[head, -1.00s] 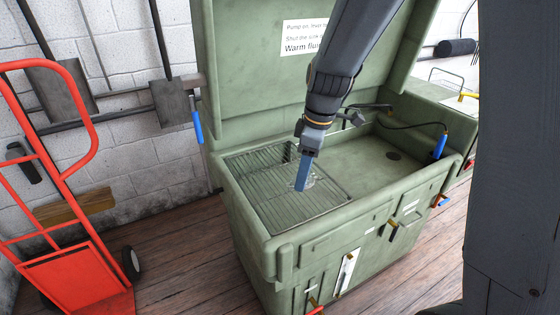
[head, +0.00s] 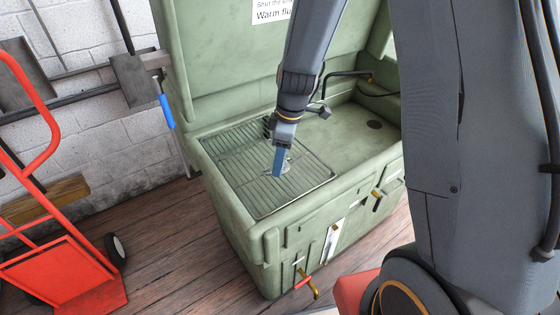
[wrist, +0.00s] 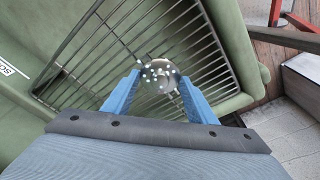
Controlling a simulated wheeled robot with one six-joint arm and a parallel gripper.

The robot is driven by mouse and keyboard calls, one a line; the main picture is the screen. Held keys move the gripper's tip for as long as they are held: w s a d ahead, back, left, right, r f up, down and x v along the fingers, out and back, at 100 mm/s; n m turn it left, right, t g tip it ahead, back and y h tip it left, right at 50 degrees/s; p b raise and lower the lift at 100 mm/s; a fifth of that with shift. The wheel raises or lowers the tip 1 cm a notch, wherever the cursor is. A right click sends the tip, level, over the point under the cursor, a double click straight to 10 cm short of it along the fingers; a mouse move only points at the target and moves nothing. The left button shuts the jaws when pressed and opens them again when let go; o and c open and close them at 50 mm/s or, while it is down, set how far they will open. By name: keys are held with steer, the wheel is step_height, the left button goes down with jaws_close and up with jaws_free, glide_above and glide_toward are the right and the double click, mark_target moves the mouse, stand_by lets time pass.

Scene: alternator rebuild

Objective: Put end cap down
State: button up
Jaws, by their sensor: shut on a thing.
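The end cap (wrist: 158,72) is a round grey metal disc with pale dots. It sits between the blue fingertips of my gripper (wrist: 160,80) in the wrist view, and the gripper is shut on it. In the head view my gripper (head: 279,164) points down over the wire rack (head: 240,170) in the left part of the green wash basin. The end cap shows there as a small pale shape (head: 286,164), partly hidden by the fingers. I cannot tell whether the cap touches the rack.
The green basin floor (head: 340,135) right of the rack is bare, with a dark drain (head: 375,124). A thin black spout (head: 350,73) stands at the back. The raised green lid (head: 225,60) stands behind. A red hand truck (head: 70,275) is at the left.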

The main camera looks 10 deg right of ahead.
mark_target(286, 167)
steer(key=shift+f, duration=0.95)
steer(key=shift+f, duration=0.15)
steer(key=o, duration=1.2)
steer(key=shift+o, duration=0.2)
steer(key=shift+r, duration=0.2)
step_height(286, 167, up, 12)
steer(key=d+b, duration=0.2)
steer(key=b, duration=0.1)
steer(key=s+d+f+m, duration=0.1)
steer(key=s+d+m, duration=0.1)
steer(key=s+m, duration=0.4)
steer(key=s+d+f+m+h, duration=0.1)
steer(key=s+d+f+m, duration=0.1)
steer(key=s+m, duration=0.5)
steer(key=shift+s+d+f+m+t, duration=0.15)
steer(key=shift+s+d+m+t, duration=0.25)
steer(key=shift+s, duration=0.5)
steer(key=shift+d, duration=0.1)
